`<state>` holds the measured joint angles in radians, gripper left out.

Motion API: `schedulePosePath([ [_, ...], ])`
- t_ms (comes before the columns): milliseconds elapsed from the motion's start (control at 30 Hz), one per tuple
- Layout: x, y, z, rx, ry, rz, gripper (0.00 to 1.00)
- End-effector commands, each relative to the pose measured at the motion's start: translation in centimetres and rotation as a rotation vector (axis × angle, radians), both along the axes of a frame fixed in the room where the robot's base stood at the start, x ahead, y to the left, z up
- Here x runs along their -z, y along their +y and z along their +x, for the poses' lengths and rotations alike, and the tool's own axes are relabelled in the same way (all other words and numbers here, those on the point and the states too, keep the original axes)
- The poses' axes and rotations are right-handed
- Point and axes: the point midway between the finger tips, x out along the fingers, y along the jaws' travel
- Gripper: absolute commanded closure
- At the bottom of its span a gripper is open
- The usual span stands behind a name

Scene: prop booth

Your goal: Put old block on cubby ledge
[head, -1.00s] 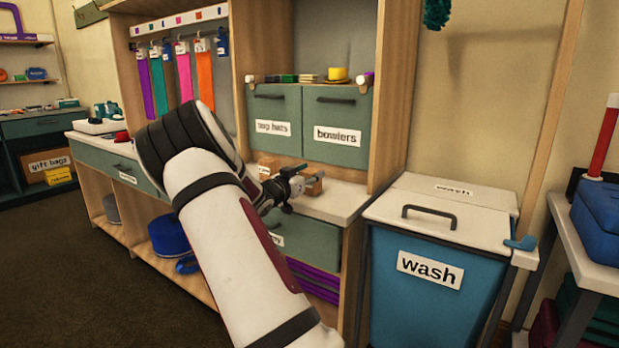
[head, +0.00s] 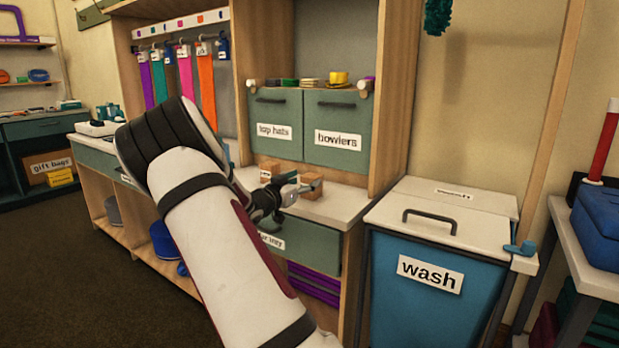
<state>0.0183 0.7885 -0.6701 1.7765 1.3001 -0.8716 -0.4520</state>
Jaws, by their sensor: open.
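My gripper (head: 300,188) is open over the white counter, below the green drawers. A tan block (head: 312,184) is at its fingertips, partly covered by them; I cannot tell whether they touch it. A second brown block (head: 270,169) lies farther back and left on the counter, partly hidden by my gripper. I cannot tell which block is the old one. The top of the green drawer unit (head: 303,88) forms a ledge in the wooden cubby. No block shows there.
The drawer top holds several flat stacks, a yellow item (head: 339,78) and white rolls at both ends. Coloured ties (head: 184,83) hang left. A blue wash bin (head: 424,290) stands right of the cubby's wooden side panel (head: 394,90).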

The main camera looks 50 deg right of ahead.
Motion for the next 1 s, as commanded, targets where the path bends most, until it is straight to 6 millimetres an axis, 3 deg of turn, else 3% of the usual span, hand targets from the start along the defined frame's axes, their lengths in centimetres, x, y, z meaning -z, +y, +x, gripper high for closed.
schedulePosePath([
  [200, -0.2, 4.6, -0.3, -0.002, -0.001, 0.001, 0.37],
  [400, -0.1, 7.3, -0.5, -0.002, 0.0, 0.001, 0.37],
  [767, 0.0, 8.1, -0.5, -0.01, -0.004, 0.011, 0.37],
  [867, 0.1, 8.8, 0.3, -0.065, -0.019, 0.076, 0.37],
  [1000, 0.5, 12.0, 3.0, -0.251, -0.054, 0.276, 0.37],
])
